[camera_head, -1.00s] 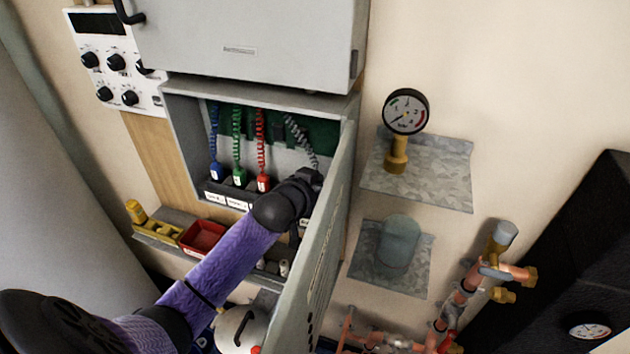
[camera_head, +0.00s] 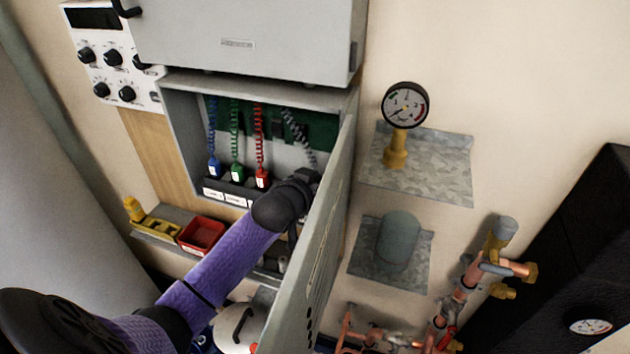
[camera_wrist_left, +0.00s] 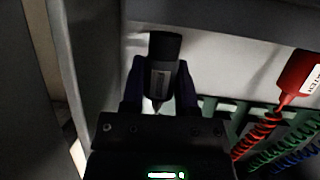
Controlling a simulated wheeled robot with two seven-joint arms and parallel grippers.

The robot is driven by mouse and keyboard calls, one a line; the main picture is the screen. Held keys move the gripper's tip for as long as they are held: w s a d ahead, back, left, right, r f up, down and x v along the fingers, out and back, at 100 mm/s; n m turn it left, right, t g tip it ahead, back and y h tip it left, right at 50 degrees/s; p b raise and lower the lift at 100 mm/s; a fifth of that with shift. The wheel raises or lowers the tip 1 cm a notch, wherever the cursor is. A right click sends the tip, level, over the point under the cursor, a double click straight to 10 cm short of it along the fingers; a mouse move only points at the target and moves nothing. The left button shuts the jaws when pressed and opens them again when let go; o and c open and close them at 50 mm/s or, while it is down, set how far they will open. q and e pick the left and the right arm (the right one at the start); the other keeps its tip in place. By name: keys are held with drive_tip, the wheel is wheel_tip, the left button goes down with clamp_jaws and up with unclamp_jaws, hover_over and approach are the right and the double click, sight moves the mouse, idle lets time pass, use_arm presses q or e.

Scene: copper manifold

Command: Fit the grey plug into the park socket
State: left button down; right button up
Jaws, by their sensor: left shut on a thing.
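My left gripper (camera_wrist_left: 161,88) is shut on the grey plug (camera_wrist_left: 163,62), a dark body with a small pale label, between its two fingers in the left wrist view. In the head view my left gripper (camera_head: 308,182) is inside the open cabinet at its right side, close to the door. The grey coiled cable (camera_head: 298,138) runs down to it, and the plug itself is hidden there. A labelled dark socket strip (camera_head: 234,194) runs along the cabinet's lower part. I cannot tell which socket is the park socket; the strip's right end is hidden behind my arm. My right gripper is not in view.
Blue (camera_head: 214,167), green (camera_head: 237,172) and red (camera_head: 262,177) plugs stand left of my gripper. The open cabinet door (camera_head: 318,235) stands close on the right. A red tray (camera_head: 202,235) sits below left. A gauge (camera_head: 405,106) and copper pipes (camera_head: 462,290) are beyond the door.

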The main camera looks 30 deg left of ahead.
use_arm(q)
drive_tip(key=shift+f+b, duration=0.5)
drive_tip(key=shift+f, duration=0.6)
idle(0.4)
drive_tip(key=shift+c, duration=1.4)
unclamp_jaws()
drive_tip(key=shift+s, duration=0.1)
drive_tip(key=p+v, duration=0.3)
drive_tip(key=v, duration=0.6)
drive_tip(key=shift+s, duration=0.35)
drive_tip(key=shift+d, duration=0.1)
